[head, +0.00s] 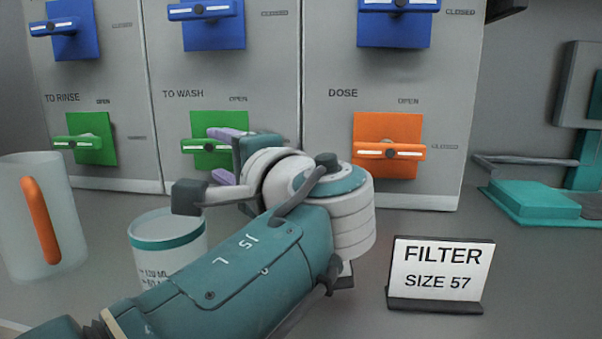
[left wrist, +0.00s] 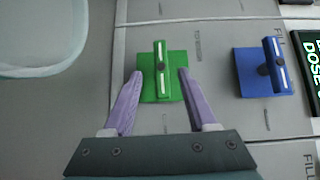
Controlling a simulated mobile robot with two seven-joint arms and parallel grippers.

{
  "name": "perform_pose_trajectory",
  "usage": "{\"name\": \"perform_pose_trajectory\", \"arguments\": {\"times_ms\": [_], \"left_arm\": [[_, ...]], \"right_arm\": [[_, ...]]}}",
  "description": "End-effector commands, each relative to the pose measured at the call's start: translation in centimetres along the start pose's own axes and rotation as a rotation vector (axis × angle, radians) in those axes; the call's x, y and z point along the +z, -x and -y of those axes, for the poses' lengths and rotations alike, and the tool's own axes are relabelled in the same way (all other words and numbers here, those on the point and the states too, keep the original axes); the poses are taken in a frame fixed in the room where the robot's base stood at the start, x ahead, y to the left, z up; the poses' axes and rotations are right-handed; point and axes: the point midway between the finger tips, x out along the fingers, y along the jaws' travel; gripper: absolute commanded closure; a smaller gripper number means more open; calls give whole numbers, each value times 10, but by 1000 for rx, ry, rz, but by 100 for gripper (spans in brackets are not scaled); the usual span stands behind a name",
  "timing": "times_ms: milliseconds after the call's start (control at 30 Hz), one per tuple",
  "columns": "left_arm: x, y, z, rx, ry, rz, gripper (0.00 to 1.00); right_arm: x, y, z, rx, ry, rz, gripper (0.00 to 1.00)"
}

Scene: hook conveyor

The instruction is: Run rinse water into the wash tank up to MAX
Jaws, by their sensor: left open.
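The green TO WASH valve (head: 203,147) has its handle lying level, in line with its CLOSED side; the gripper partly covers it in the head view. My left gripper (head: 218,157) is at this valve with purple fingers open. In the left wrist view the open fingers (left wrist: 160,76) stand on either side of the green handle (left wrist: 161,68), not visibly closed on it. The green TO RINSE valve (head: 92,138) to the left also has a level handle. I cannot make out a wash tank or a MAX mark. My right gripper is not in view.
An orange DOSE valve (head: 387,146) is to the right. Blue valves (head: 214,27) are above. A jug with an orange handle (head: 42,220) and a teal-banded beaker (head: 165,243) stand on the counter. A FILTER SIZE 57 sign (head: 440,270) stands front right.

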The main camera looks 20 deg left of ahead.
Motion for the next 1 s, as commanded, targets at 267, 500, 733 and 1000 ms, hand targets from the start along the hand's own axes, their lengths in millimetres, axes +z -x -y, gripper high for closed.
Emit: {"name": "perform_pose_trajectory", "arguments": {"times_ms": [267, 500, 733, 1000], "left_arm": [[1, -44, 1, -2, -2, 4, 43], [1, -69, 1, -1, -2, 2, 43], [1, -71, 1, 0, 0, 2, 43], [1, -71, 1, 0, 0, 2, 67]], "right_arm": [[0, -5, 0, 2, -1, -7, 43], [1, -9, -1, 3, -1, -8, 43], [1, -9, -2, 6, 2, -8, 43], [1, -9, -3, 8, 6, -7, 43]]}}
